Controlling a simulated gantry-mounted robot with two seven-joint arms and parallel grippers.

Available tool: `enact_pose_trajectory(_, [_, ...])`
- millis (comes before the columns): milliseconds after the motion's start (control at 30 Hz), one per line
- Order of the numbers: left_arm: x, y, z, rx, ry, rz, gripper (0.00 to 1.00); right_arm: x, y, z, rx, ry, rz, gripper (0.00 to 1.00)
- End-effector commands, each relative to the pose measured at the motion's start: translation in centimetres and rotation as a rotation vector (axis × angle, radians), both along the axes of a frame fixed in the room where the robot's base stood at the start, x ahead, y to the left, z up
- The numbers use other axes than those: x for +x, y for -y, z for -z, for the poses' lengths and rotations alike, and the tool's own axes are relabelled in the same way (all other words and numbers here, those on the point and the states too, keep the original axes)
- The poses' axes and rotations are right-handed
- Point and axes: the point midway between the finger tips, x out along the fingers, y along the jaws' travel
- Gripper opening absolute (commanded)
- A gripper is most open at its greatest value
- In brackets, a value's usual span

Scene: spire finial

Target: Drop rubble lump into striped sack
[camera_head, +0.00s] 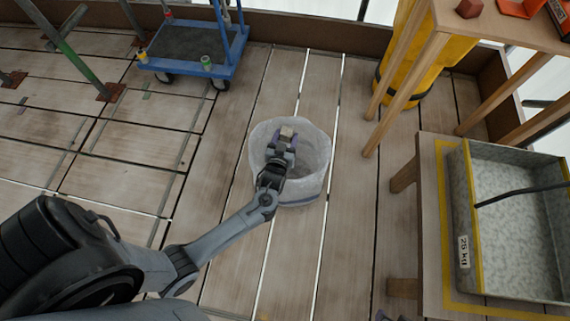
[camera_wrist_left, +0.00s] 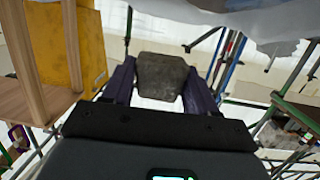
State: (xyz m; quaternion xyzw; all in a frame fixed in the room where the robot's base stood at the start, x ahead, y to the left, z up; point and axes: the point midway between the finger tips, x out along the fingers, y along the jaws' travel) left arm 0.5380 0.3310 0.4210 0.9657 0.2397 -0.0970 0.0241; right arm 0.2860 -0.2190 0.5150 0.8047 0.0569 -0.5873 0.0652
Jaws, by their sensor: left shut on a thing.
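A translucent pale sack (camera_head: 317,160) stands open on the plank floor in the middle of the head view, with a bluish band near its base. My left gripper (camera_head: 284,141) is over the sack's open mouth and is shut on the rubble lump (camera_head: 287,132), a small grey-tan block. In the left wrist view the lump (camera_wrist_left: 163,76) sits between the two purple fingers. A small dark and purple part at the bottom edge of the head view looks like the tip of my right gripper (camera_head: 385,316); the rest of it is out of view.
A blue trolley (camera_head: 232,56) stands at the upper left, near green scaffold poles (camera_head: 78,62). At the right are a wooden table (camera_head: 442,18), a yellow container (camera_head: 405,62) behind it, and a low bench with a grey tray (camera_head: 463,215). Floor around the sack is clear.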

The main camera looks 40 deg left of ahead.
Motion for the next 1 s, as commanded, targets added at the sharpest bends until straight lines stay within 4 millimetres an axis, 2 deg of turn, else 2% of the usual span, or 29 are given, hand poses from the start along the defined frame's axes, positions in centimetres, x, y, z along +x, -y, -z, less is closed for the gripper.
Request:
enact_pose_trajectory(167, [0.0,0.0,-0.2,0.001,0.002,0.000,0.19,0.0,-0.1,-0.1,0.004,0.000,0.002,0.43])
enact_pose_trajectory(200, [0.0,0.0,-0.2,0.001,0.002,0.000,0.64,0.0,-0.1,-0.1,0.004,0.000,0.003,0.43])
enact_pose_trajectory(367, [0.0,0.0,-0.1,0.000,0.001,0.000,0.87,0.0,-0.2,-0.1,0.008,0.001,0.005,0.43])
enact_pose_trajectory(767, [-0.5,0.3,-0.2,0.000,-0.002,0.001,0.87,0.0,-0.2,-0.6,0.009,0.002,0.005,0.43])
enact_pose_trajectory(1000, [-3.4,1.8,-1.2,-0.003,-0.004,0.001,0.87,0.0,-0.1,-2.8,0.006,0.002,0.003,0.43])
